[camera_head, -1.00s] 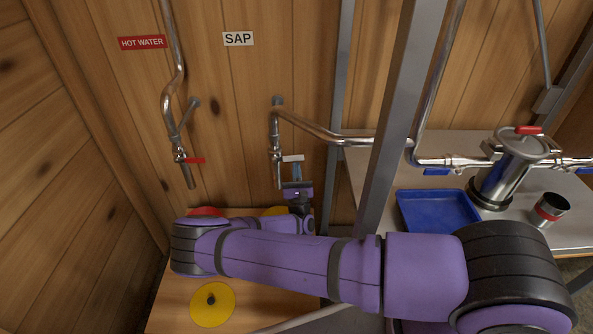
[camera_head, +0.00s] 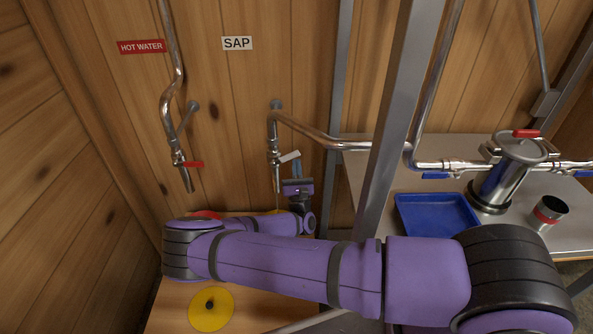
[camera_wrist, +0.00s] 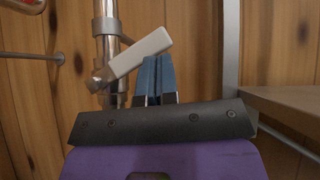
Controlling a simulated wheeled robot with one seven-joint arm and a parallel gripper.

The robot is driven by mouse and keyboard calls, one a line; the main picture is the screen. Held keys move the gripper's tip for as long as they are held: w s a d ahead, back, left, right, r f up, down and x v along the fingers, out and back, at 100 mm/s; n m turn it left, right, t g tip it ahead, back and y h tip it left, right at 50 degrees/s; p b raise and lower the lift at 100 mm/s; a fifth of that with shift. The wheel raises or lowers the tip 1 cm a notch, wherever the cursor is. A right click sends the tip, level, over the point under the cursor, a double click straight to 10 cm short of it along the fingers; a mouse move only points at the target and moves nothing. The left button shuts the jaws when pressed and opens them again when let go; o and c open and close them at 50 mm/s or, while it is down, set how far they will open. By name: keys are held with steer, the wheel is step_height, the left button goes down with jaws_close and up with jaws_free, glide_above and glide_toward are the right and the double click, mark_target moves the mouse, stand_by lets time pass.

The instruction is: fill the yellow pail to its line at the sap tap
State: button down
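The sap tap (camera_head: 275,150) is on the wall pipe below the SAP sign (camera_head: 237,43). Its white lever (camera_head: 289,157) is tilted, with its right end raised; the lever (camera_wrist: 143,56) shows large in the wrist view. My gripper (camera_head: 297,170) is right beside the lever. Its blue fingertips (camera_wrist: 154,76) are together, just under the lever's raised end, with nothing seen between them. I cannot tell whether they touch it. A yellow sliver (camera_head: 277,212) below the spout may be the yellow pail, mostly hidden by my arm. Its line, its level and any flow cannot be made out.
The hot water tap (camera_head: 178,158) with a red lever is to the left. A yellow disc with a dark knob (camera_head: 211,294) lies on the wooden bench. A red rim (camera_head: 206,214) shows behind my arm. A blue tray (camera_head: 436,216) and a metal post (camera_head: 386,120) are at right.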

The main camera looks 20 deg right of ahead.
mark_target(294, 153)
steer(key=shift+w+a+r, duration=0.1)
steer(key=shift+a+r, duration=0.05)
steer(key=shift+r, duration=0.6)
steer(key=shift+w+a+r, duration=0.1)
steer(key=shift+a+r, duration=0.05)
steer(key=shift+r, duration=0.65)
